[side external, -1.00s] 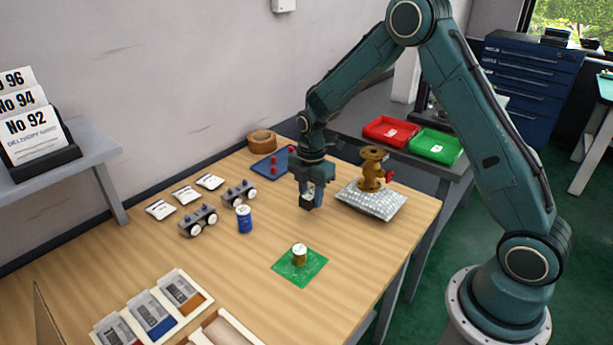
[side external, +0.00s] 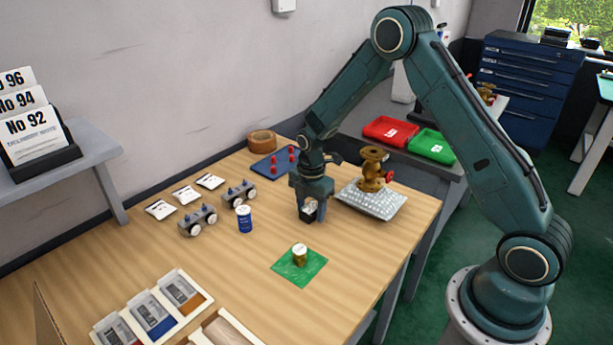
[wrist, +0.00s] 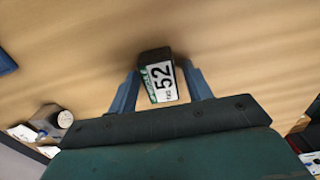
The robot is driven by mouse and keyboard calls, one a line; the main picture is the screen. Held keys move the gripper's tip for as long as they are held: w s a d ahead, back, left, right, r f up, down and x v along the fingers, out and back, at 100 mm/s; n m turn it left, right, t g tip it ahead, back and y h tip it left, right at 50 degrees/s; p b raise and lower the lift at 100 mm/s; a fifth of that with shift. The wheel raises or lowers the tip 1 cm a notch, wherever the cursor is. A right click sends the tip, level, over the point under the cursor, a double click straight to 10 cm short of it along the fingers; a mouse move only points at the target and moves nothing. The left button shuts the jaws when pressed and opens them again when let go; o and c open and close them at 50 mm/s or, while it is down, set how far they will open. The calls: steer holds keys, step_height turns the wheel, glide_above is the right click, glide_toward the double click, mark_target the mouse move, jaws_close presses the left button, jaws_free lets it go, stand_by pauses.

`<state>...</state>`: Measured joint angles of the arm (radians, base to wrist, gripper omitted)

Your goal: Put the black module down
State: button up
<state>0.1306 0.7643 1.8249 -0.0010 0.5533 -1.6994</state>
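The black module (wrist: 155,54) sits between the two fingers of my gripper (wrist: 160,80) in the wrist view. Its white and green label reads 52. In the side view my gripper (side external: 311,214) points down over the wooden table, left of the silvery padded bag (side external: 370,204), shut on the module (side external: 309,210). The module is low, close to the tabletop. I cannot tell whether its underside touches the wood. The fingers partly hide the module in the side view.
A brass valve (side external: 372,166) stands on the bag. A green mat (side external: 285,268) with a small brass part (side external: 300,254) lies in front. A blue can (side external: 244,219) and grey fittings (side external: 198,220) are left. A blue plate (side external: 270,167) with red pegs is behind.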

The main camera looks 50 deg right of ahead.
mark_target(311, 207)
steer(key=shift+r, duration=0.1)
stand_by(0.3)
step_height(311, 207, up, 12)
stand_by(0.7)
steer(key=shift+r, duration=0.1)
stand_by(0.4)
steer(key=s+a+r+m+t, duration=0.35)
steer(key=s+r+m, duration=0.55)
steer(key=s+r, duration=0.5)
steer(key=s+a+r+m+t, duration=0.2)
steer(key=s+m, duration=0.7)
steer(key=s, duration=0.5)
steer(key=shift+a+r, duration=0.25)
steer(key=shift+r, duration=0.1)
